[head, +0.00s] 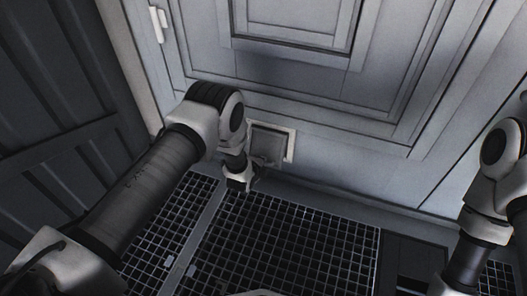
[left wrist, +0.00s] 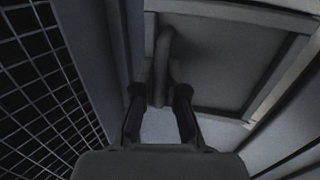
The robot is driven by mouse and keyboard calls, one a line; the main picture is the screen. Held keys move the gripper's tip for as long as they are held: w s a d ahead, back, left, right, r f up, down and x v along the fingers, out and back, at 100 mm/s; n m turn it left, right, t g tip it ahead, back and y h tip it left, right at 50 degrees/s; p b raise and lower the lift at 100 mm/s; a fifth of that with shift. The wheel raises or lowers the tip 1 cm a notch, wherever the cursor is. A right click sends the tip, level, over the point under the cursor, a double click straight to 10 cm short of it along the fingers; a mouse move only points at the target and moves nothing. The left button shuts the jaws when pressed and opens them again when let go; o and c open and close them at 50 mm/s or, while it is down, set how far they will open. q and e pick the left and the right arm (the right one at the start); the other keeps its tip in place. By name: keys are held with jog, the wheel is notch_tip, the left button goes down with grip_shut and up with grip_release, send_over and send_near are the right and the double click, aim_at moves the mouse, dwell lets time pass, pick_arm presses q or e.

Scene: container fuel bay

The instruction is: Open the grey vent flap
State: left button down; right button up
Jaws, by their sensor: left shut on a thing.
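The grey vent flap (head: 268,143) is a small square panel in a pale frame, low on the grey wall. It fills much of the left wrist view (left wrist: 222,58). Its upright bar handle (left wrist: 163,55) shows there too. My left gripper (left wrist: 160,95) is shut on this handle, with one dark finger on each side. In the head view my left gripper (head: 258,172) is at the flap's lower edge, small and partly hidden by its own wrist. I cannot tell whether the flap stands slightly ajar. My right gripper is out of view.
A dark floor grating (head: 285,240) lies below the flap, with a dark gap (head: 415,255) at its right. A dark ribbed wall (head: 55,110) stands on the left. A large panelled grey door (head: 300,75) rises above the flap.

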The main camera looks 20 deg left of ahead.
pick_arm(q)
jog(key=s+r+g+p, duration=0.3)
jog(key=r+g+p, duration=0.5)
jog(key=r+p, duration=0.3)
jog(key=shift+s+r+g, duration=0.3)
jog(key=shift+r, duration=0.05)
jog(key=shift+a, duration=0.1)
dwell(0.4)
jog(key=c, duration=1.2)
grip_release()
notch_tip(320, 180, up, 12)
jog(key=s, duration=0.2)
